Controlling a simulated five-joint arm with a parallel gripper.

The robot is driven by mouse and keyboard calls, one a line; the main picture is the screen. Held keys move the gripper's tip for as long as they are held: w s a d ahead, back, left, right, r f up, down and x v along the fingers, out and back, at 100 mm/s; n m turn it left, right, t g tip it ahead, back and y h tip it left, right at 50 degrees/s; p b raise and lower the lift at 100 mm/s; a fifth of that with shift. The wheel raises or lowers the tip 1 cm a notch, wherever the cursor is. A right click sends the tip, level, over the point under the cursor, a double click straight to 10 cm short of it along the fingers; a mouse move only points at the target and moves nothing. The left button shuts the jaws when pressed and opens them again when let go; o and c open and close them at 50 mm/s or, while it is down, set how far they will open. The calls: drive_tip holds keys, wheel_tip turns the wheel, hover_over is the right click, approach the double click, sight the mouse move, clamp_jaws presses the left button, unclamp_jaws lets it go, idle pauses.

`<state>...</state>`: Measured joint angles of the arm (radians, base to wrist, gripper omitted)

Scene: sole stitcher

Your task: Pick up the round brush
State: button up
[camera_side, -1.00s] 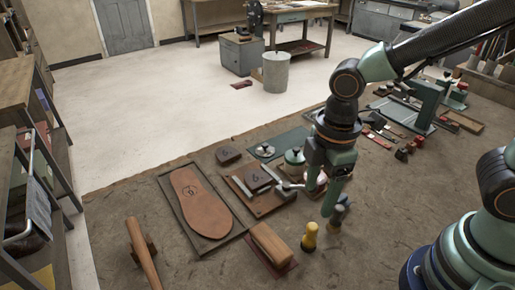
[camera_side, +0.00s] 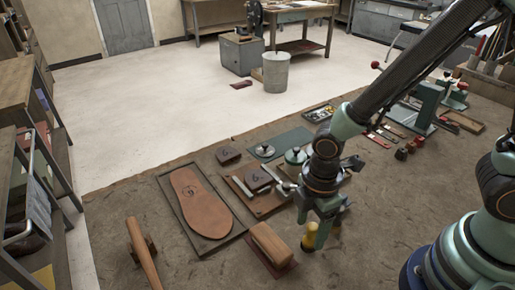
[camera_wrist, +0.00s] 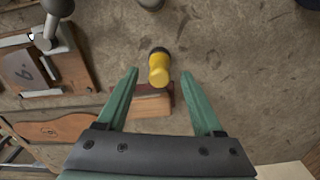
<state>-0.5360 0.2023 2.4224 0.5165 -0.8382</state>
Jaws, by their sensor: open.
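A short upright yellow piece with a dark end, which looks like the round brush (camera_side: 310,236), stands on the brown work surface in the side view. My gripper (camera_side: 320,222) is open above it and hides part of it. In the wrist view the yellow piece (camera_wrist: 160,72) lies between the fingertips of my gripper (camera_wrist: 160,76) in the picture, with a gap on each side. Whether the fingers are down at its height is hard to tell. Nothing is held.
A wooden block (camera_side: 272,243) on a dark red mat stands close to the left of the brush. A leather sole (camera_side: 200,203) lies in a tray further left. A small greyish piece (camera_wrist: 150,3) shows beyond the brush. Bare surface lies to the right.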

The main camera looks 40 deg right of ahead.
sight(307, 238)
drive_tip(key=shift+w+a+f, duration=0.1)
drive_tip(key=shift+f, duration=1.9)
clamp_jaws()
